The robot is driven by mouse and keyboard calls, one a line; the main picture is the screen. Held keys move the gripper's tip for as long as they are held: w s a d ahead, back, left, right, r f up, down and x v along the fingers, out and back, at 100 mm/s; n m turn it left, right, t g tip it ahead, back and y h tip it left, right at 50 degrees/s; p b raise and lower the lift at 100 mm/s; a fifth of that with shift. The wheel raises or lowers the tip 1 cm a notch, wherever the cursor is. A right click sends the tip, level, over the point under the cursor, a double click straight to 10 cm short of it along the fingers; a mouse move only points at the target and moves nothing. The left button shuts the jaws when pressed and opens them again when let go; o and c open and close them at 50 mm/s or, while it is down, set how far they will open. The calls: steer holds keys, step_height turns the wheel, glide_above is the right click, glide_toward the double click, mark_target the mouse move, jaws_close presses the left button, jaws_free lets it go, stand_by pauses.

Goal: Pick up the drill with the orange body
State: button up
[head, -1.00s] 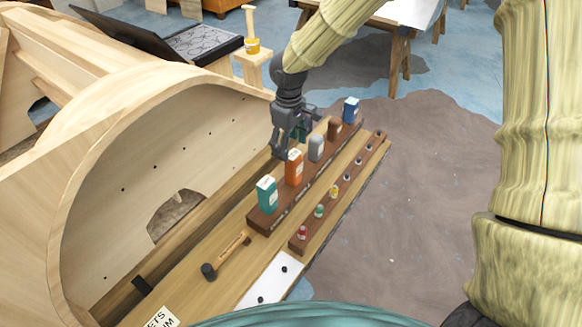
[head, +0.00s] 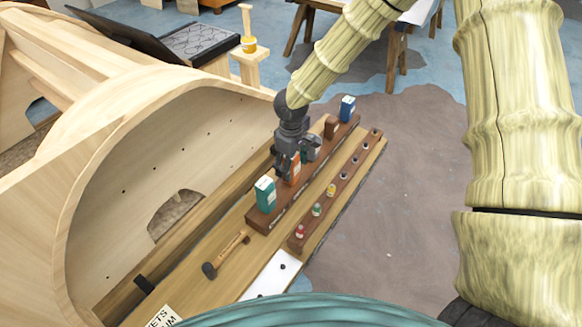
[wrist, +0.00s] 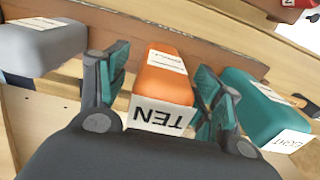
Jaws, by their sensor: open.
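The orange block-shaped body (wrist: 165,78), with a white label reading "TEN", stands in a brown wooden rack (head: 262,224) on the bench. In the head view my gripper (head: 288,172) is at the orange body (head: 296,174) and hides part of it. In the wrist view my gripper (wrist: 160,100) is open, with one finger on each side of the orange body. Contact between the fingers and the body cannot be told. A teal body (wrist: 255,105) is just right of the right finger, and a grey one (wrist: 45,45) is left of the left finger.
A second strip (head: 300,243) in front carries several small coloured pieces. A mallet (head: 227,256) lies on the bench. A large curved wooden frame (head: 80,190) rises on the left.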

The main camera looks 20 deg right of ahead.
steer(key=shift+f, duration=0.2)
steer(key=shift+c, duration=0.5)
steer(key=c, duration=1.2)
steer(key=shift+w+r, duration=0.1)
